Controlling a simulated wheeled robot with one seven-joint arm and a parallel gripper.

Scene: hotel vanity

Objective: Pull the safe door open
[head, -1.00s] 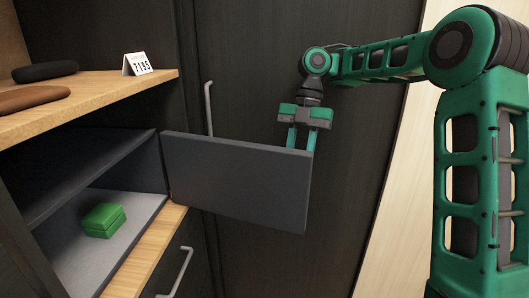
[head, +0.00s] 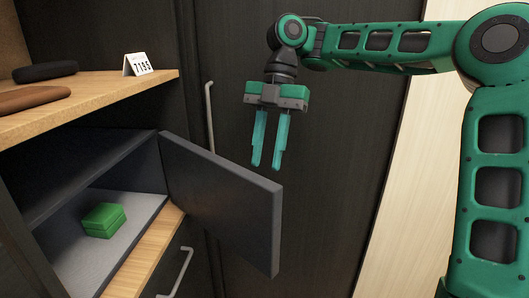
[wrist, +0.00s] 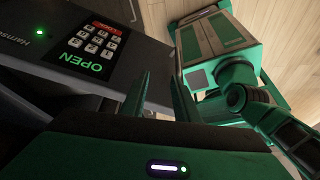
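The dark grey safe door (head: 222,205) stands open, hinged at the right side of the safe (head: 70,190), with its plain inner face toward the head camera. My gripper (head: 266,166) points down beyond the door, above its top edge in the picture. Its two teal fingers are apart with nothing between them. In the wrist view my gripper (wrist: 160,85) has the door's outer face (wrist: 145,60) to its left, with a keypad (wrist: 97,42), a green OPEN display and a green light. I cannot tell whether a finger touches the door.
A green box (head: 103,220) sits inside the safe. The wooden shelf (head: 110,95) above holds a number card (head: 138,64) and dark items. Dark cabinet panels with a vertical handle (head: 209,115) stand behind. A drawer handle (head: 180,270) is below.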

